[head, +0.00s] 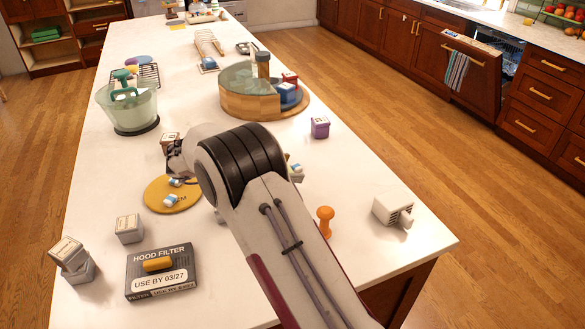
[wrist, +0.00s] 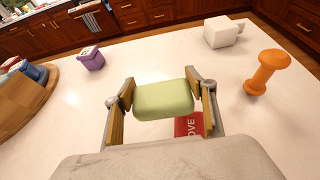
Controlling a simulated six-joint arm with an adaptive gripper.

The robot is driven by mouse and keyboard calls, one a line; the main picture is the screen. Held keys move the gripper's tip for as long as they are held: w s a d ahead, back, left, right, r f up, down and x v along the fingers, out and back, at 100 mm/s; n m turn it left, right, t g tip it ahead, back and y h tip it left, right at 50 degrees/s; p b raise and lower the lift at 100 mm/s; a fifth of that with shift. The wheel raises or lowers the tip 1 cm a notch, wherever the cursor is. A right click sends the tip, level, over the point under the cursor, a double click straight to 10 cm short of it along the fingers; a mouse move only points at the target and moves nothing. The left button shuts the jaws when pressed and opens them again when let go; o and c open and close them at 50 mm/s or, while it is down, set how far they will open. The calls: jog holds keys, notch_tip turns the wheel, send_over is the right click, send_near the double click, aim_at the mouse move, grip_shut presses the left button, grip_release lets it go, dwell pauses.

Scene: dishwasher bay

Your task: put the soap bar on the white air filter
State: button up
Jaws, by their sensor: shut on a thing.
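The soap bar (wrist: 164,100) is a pale green rounded block in the wrist view. My gripper (wrist: 163,97) is shut on it, with one finger at each end, and holds it over the white counter. In the head view my arm hides the fingers and most or all of the soap. A white block with dark slots (head: 393,212), which looks like the white air filter, lies near the counter's right edge. It also shows in the wrist view (wrist: 223,32), beyond the soap and to its right, apart from my gripper.
An orange peg-like object (head: 325,221) stands left of the white block. A purple jar (head: 320,128) and a round wooden stand (head: 250,104) are farther back. A red card (wrist: 188,126) lies below my gripper. A dark hood filter box (head: 161,274) is front left. Counter around the white block is clear.

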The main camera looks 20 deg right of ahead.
jog(key=shift+d, duration=0.1)
jog(key=s+d+r+m+g, duration=0.1)
jog(key=s+d+r, duration=0.15)
jog(key=d, duration=0.35)
notch_tip(320, 180, up, 6)
jog(key=m+g+y, duration=0.1)
jog(key=m+g, duration=0.3)
send_over(405, 204)
jog(key=shift+r, duration=0.2)
jog(key=shift+w+f, duration=0.1)
jog(key=shift+f, duration=3.05)
